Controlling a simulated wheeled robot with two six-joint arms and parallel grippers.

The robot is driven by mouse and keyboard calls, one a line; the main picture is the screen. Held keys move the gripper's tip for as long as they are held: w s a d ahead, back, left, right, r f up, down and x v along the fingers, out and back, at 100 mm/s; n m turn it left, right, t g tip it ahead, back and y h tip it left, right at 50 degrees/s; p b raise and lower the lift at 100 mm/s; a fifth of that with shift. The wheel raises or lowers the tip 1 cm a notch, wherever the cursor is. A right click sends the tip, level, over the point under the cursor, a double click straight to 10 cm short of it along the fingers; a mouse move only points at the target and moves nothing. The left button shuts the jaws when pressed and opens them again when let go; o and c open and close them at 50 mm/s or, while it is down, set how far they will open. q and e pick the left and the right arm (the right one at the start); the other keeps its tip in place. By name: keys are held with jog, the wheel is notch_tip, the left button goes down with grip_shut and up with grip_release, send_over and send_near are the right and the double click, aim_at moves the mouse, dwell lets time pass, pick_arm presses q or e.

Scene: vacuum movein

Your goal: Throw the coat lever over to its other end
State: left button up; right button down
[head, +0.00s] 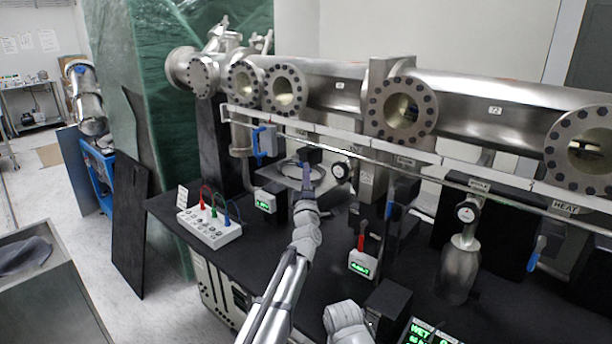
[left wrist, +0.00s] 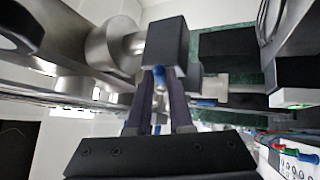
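My left gripper (head: 307,172) reaches over the bench to a small black block (head: 311,155) under the pale rail. In the left wrist view its dark fingers (left wrist: 160,85) stand close together, with a blue lever handle (left wrist: 159,76) between their tips. The fingers look shut on it, just below the black block (left wrist: 167,45). In the head view the fingers hide this handle. I cannot read a coat label, so I cannot confirm that this is the coat lever. My right gripper is not in view.
Other blue levers hang at the left (head: 265,141), middle (head: 390,208) and right (head: 536,252). A red lever (head: 361,242) stands on a small display box. A gauge (head: 341,171) is close right of the gripper. A white socket box (head: 210,228) sits at the bench's left.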

pick_arm(q)
jog(key=o, duration=0.4)
jog(key=b+v, duration=0.3)
jog(key=v, duration=0.4)
jog(key=shift+s+f, duration=0.15)
jog(key=shift+s, duration=0.25)
